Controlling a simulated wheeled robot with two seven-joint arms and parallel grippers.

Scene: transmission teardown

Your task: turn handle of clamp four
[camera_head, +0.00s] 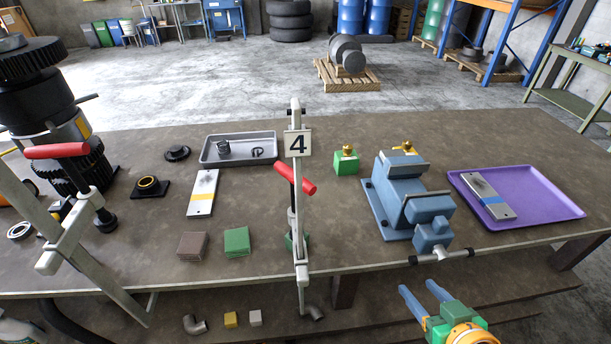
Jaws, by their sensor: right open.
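Clamp four is an upright metal bar clamp at the middle of the table's front edge, with a white plate marked 4 (298,143) near its top. Its red handle (306,186) sits below the plate, slanting down to the right. Its lower jaw is partly hidden by the bar. My right gripper (420,287), with two blue fingers, is at the lower right in front of the table. It is open and empty, lower than the handle, right of it and apart from it. I cannot make out my left gripper.
Another red-handled clamp (57,151) stands at the left by dark gears. A blue vise (400,190) and purple tray (548,208) are on the right. Green (236,241) and brown (192,245) blocks lie left of clamp four. A grey tray (210,157) is behind.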

